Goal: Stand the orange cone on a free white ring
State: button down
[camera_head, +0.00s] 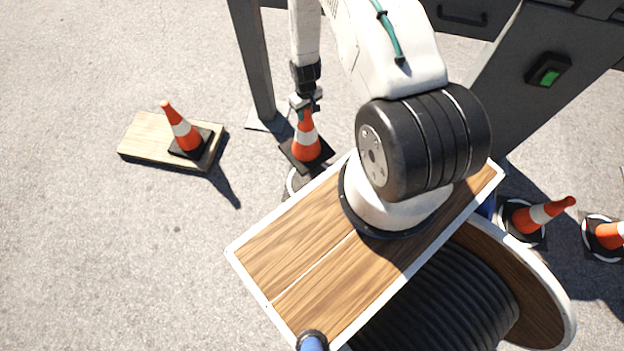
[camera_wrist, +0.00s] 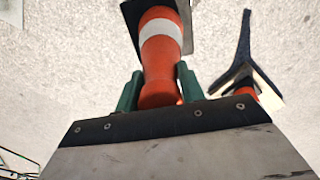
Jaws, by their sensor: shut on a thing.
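My gripper (camera_head: 305,103) is shut on the top of an orange cone (camera_head: 306,146) with a white band and black square base. The cone is upright and also fills the upper middle of the wrist view (camera_wrist: 160,58), between the green fingers (camera_wrist: 158,92). A white ring (camera_head: 291,184) on the ground shows just below the cone's base, partly hidden by the base and my wooden deck. I cannot tell whether the base touches the ground or hangs above it. No ring shows in the wrist view.
Another cone (camera_head: 183,132) stands on a wooden board (camera_head: 145,141) at left. Two cones (camera_head: 540,215) (camera_head: 609,235) stand on white rings at right. A dark metal frame post (camera_head: 255,65) rises close behind the held cone. Open pavement lies at lower left.

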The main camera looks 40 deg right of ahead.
aim_at(306, 150)
jog(key=s+d+f, duration=1.2)
jog(key=s+f, duration=0.1)
jog(key=f, duration=0.2)
jog(key=shift+m, duration=0.3)
jog(key=shift+w+a+f, duration=0.85)
jog(key=shift+w+a, duration=0.3)
jog(key=shift+a, duration=1.3)
jog(key=shift+w+a+f, duration=0.9)
jog(key=shift+w+a, duration=0.25)
jog(key=shift+a, duration=1.25)
jog(key=shift+w+a+f, duration=0.85)
jog(key=shift+w+a, duration=0.3)
jog(key=shift+a, duration=1.3)
jog(key=c, duration=0.9)
grip_release()
jog(key=shift+o, duration=0.2)
